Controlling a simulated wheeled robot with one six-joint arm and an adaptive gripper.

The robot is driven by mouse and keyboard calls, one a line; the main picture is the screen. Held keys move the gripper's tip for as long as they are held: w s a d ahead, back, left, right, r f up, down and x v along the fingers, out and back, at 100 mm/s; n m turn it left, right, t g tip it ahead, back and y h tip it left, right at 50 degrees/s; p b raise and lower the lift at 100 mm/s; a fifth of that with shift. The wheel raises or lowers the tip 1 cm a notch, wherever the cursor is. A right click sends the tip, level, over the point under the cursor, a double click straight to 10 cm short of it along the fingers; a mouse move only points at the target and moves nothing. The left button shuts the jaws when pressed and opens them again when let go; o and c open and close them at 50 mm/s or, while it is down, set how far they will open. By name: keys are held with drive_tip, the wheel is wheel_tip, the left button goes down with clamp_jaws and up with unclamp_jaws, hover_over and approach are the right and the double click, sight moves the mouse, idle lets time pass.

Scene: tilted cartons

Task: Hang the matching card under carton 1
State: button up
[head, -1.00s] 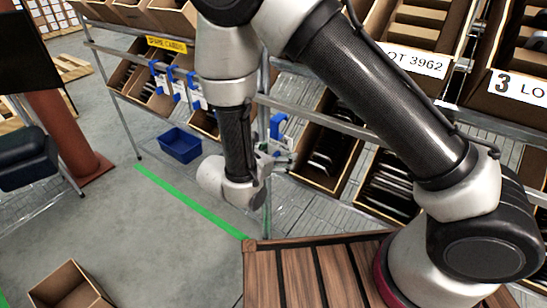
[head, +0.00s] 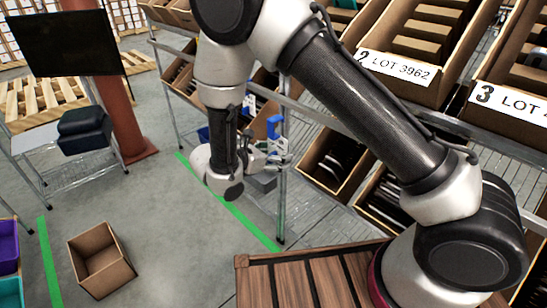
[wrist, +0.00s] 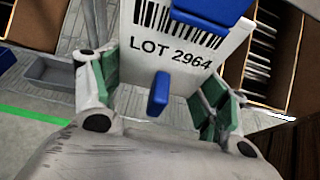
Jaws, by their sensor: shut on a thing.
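My gripper (head: 262,156) is shut on a white card with a blue clip (head: 274,126), held out in front of the racks in the head view. In the wrist view the card (wrist: 172,62) shows a barcode and the print LOT 2964. It sits between the green-padded fingers (wrist: 160,92), with a blue clip part (wrist: 158,94) low on it and another (wrist: 210,8) at the top. Carton 2 (head: 425,40) carries a label (head: 395,67) reading LOT 3962. Carton 3's label (head: 510,102) is cut off at the right edge. No label for carton 1 is readable; my arm covers part of the rack.
An empty brown box (head: 100,260) lies on the floor at left. Purple (head: 8,242) and teal bins stand at the left edge. A steel rack post (head: 282,200) is close to my gripper. A wooden-slatted top (head: 310,280) is in front.

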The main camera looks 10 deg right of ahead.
drive_tip(key=shift+w+d, duration=1.45)
drive_tip(key=shift+d, duration=0.6)
drive_tip(key=shift+w+d, duration=1.5)
drive_tip(key=shift+d, duration=0.5)
drive_tip(key=shift+w+d, duration=1.45)
drive_tip(key=shift+d, duration=0.6)
drive_tip(key=shift+w+d+f, duration=0.1)
drive_tip(key=shift+d, duration=0.05)
drive_tip(key=shift+f, duration=0.7)
drive_tip(key=o, duration=1.1)
drive_tip(key=shift+c, duration=0.2)
